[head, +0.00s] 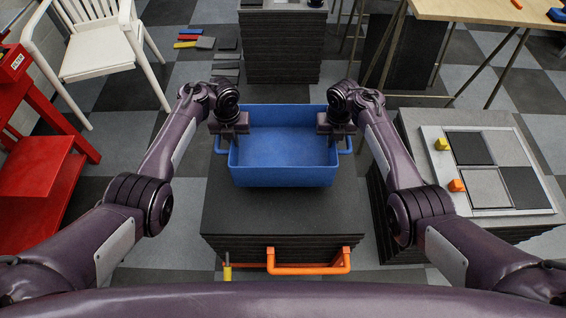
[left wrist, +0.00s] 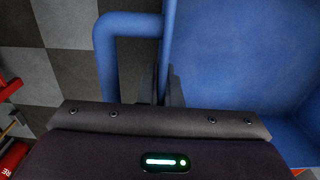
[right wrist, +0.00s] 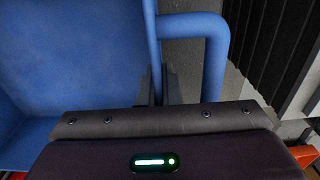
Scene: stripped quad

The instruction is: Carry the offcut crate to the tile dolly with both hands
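The offcut crate is an open blue crate (head: 284,176) in the middle of the head view, with a blue handle on each side; it looks empty inside. It is over the back part of a dark slab stack (head: 285,212) with an orange handle (head: 310,269) at its front. I cannot tell whether the crate rests on the stack, or whether this stack is the tile dolly. My left gripper (left wrist: 162,92) is shut on the crate's left wall, beside the handle. My right gripper (right wrist: 159,90) is shut on its right wall. The fingertips are partly hidden.
A red bench (head: 45,180) and white chair (head: 98,50) stand left. At right, a grey stack bears a tray of tiles (head: 490,208) with yellow and orange blocks. Another dark stack (head: 285,50) stands behind, and a wooden table (head: 480,10) at back right. Loose tiles lie at back left.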

